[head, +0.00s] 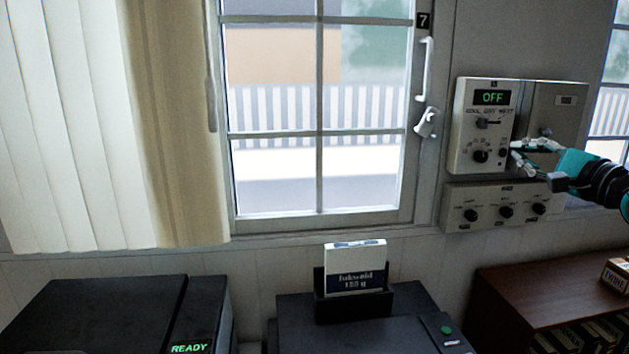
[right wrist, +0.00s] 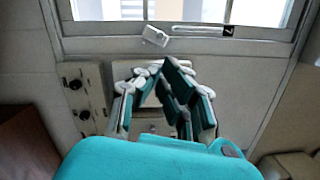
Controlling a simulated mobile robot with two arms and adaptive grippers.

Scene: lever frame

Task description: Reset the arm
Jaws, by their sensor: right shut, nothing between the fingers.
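My right gripper (head: 517,154) is in front of the wall control panel, at the right of the head view. Its fingers are shut and hold nothing. In the right wrist view the gripper (right wrist: 161,68) shows its teal and white fingers drawn together at the tips. The control panel (head: 461,126) is pale, with an OFF display, a small lever and a dial. The gripper overlaps its right part; I cannot tell whether they touch. My left gripper is not in view.
A window (head: 421,180) with a white handle (head: 427,122) is left of the panel. A lower panel (head: 453,213) has three knobs. Below stand a black printer (head: 400,335) with a paper box (head: 356,268), a READY machine (head: 100,310) and a brown shelf (head: 520,290).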

